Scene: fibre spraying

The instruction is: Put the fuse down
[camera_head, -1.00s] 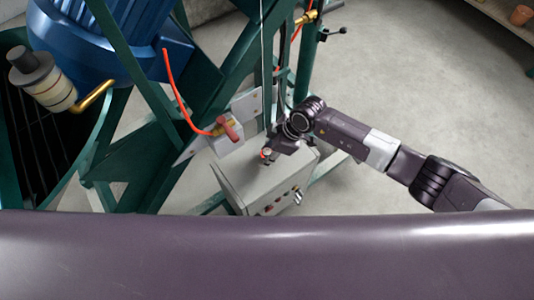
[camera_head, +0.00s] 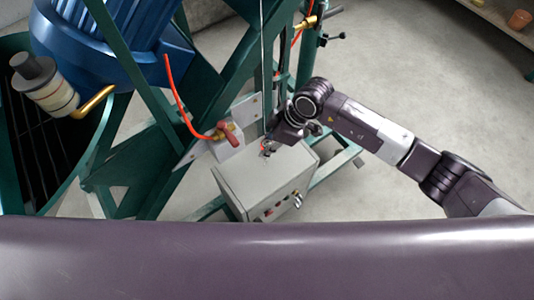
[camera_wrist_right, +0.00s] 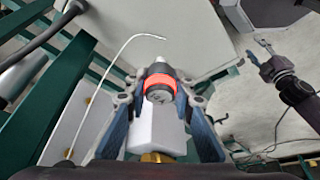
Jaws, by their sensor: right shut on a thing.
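My right gripper (camera_head: 267,148) is above the back edge of the grey control box (camera_head: 255,177) in the head view. In the right wrist view, my right gripper (camera_wrist_right: 160,95) has its two blue-padded fingers shut on the fuse (camera_wrist_right: 160,82), a dark cylinder with a glowing red band and a pale tip. The head view shows little of the fuse, and whether it touches anything is unclear. My left gripper (camera_wrist_right: 258,50) appears at the upper right of the right wrist view, with its jaws apart and empty. It is hidden in the head view.
A white fitting box (camera_head: 226,145) with a red hose (camera_head: 180,105) is left of the control box. Green frame beams (camera_head: 155,70), a blue motor (camera_head: 110,40) and a thin hanging cable (camera_head: 262,60) crowd the left and back. The floor (camera_head: 420,90) at right is clear.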

